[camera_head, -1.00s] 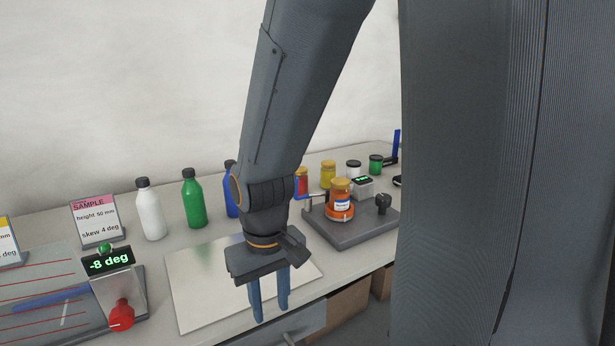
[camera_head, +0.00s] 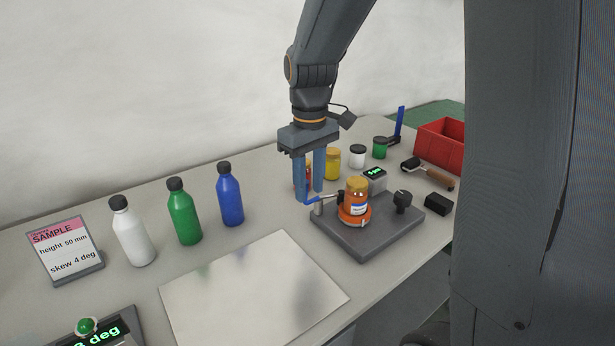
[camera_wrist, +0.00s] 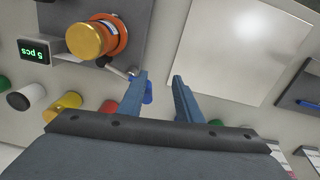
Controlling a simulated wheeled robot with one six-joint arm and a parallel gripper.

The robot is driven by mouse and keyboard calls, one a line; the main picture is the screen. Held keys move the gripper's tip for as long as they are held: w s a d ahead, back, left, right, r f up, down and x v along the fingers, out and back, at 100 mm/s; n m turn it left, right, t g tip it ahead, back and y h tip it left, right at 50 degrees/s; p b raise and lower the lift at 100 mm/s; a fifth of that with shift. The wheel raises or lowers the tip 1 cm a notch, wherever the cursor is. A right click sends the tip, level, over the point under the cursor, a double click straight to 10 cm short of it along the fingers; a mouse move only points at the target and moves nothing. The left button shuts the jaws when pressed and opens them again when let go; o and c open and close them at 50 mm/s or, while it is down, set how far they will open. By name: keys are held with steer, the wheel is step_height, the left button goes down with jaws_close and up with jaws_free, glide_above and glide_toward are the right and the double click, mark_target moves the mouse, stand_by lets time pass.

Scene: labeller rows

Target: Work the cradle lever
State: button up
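The cradle stands on a dark grey base (camera_head: 385,229). An orange-lidded jar (camera_head: 356,190) sits upright in its orange ring; the jar's lid (camera_wrist: 90,40) also shows in the wrist view. The cradle lever is a thin grey rod (camera_wrist: 117,70) with a blue handle (camera_wrist: 147,92), on the ring's side towards my gripper. My gripper (camera_head: 310,195) points down at the left of the cradle. Its blue fingers are apart in the wrist view (camera_wrist: 160,77), with the handle close beside the left finger. I cannot tell whether they touch.
White, green and blue bottles (camera_head: 231,195) stand to the left. Small jars (camera_head: 357,157) stand behind the cradle. A roller (camera_head: 428,172), a black block (camera_head: 437,204) and a red bin (camera_head: 441,144) are on the right.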

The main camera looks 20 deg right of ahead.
steer(key=shift+n, duration=0.8)
steer(key=w+r+p, duration=0.1)
steer(key=w+r, duration=0.2)
steer(key=r, duration=0.1)
steer(key=shift+w+d, duration=0.15)
steer(key=shift+w, duration=0.2)
steer(key=shift+w+f+p, duration=0.1)
steer(key=shift+f+p, duration=0.7)
steer(key=shift+f, duration=3.1)
jaws_close()
